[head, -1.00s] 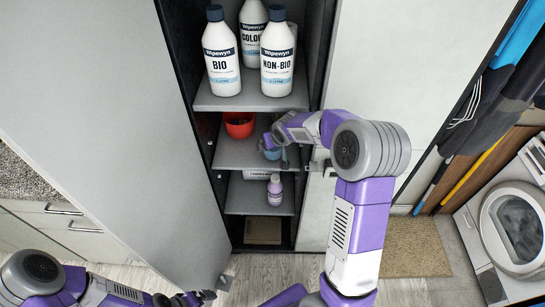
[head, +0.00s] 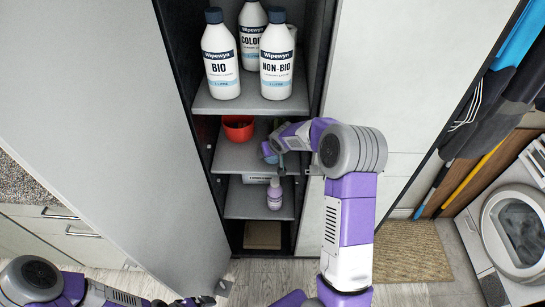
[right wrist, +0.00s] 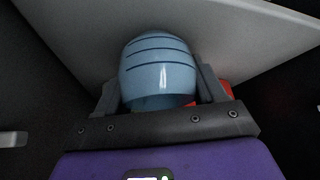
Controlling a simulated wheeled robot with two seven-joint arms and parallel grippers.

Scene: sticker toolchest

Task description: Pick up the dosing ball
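The dosing ball is a light blue rounded cup with dark bands. In the right wrist view the dosing ball (right wrist: 158,72) fills the gap between the two fingers of my right gripper (right wrist: 160,88), which press close against its sides. In the head view the dosing ball (head: 269,150) shows partly, at the middle shelf (head: 237,158), with my right gripper (head: 283,158) beside it and partly covering it. Whether the ball touches the shelf is hard to tell. My left gripper (head: 200,301) is low at the bottom edge, away from the cupboard; its fingers are too small to read.
A red bowl (head: 238,128) stands left of the ball on the same shelf. Large white bottles (head: 220,62) fill the shelf above. A small purple bottle (head: 274,196) stands on the shelf below. The open cupboard door (head: 120,120) is on the left.

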